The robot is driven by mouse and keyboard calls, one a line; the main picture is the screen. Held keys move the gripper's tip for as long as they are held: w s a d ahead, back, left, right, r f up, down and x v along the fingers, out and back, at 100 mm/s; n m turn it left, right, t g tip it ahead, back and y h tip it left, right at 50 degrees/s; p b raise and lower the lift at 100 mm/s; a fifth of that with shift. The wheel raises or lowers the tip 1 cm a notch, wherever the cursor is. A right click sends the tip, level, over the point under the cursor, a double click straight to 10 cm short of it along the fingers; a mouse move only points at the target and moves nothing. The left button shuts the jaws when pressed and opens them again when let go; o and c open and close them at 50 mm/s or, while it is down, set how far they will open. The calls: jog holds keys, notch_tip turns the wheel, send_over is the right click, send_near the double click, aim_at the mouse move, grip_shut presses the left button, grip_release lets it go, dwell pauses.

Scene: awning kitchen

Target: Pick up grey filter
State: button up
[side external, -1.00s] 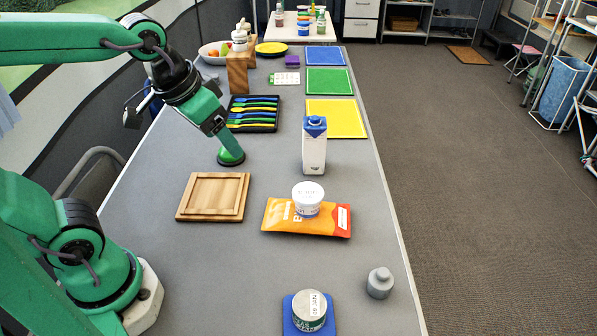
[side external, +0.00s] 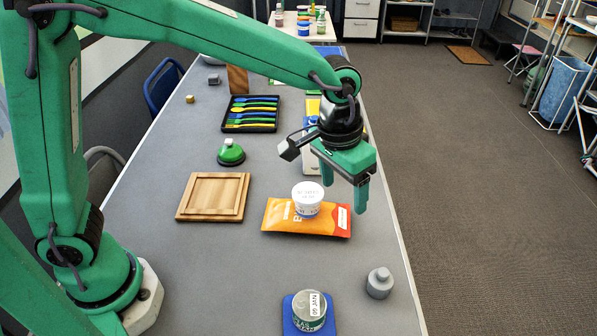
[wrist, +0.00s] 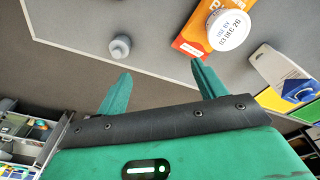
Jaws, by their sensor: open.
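The grey filter (side external: 380,283), a short round piece with a narrower knob on top, stands upright on the table near its right edge. It also shows in the wrist view (wrist: 121,47), beyond the fingertips at the upper left. My gripper (side external: 344,192) is open and empty, with its fingers pointing down above the table, to the right of the white tub. It is up and back from the filter and not touching it. In the wrist view my gripper (wrist: 160,70) has its two fingers apart with nothing between them.
A white tub (side external: 307,196) sits on an orange packet (side external: 282,217) near my gripper. A milk carton (side external: 311,164) stands partly hidden behind the gripper. A tin (side external: 309,309) rests on a blue mat (side external: 290,322) left of the filter. Clear table surrounds the filter.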

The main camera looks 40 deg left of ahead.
jog(key=g, duration=0.1)
send_over(384, 271)
jog(key=shift+m+y, duration=0.4)
jog(key=f, duration=0.9)
jog(key=shift+s+f, duration=0.2)
jog(key=shift+f, duration=1.35)
jog(key=shift+w+f, duration=0.1)
jog(key=shift+f, duration=2.55)
jog(key=c, duration=1.1)
jog(key=shift+r, duration=0.25)
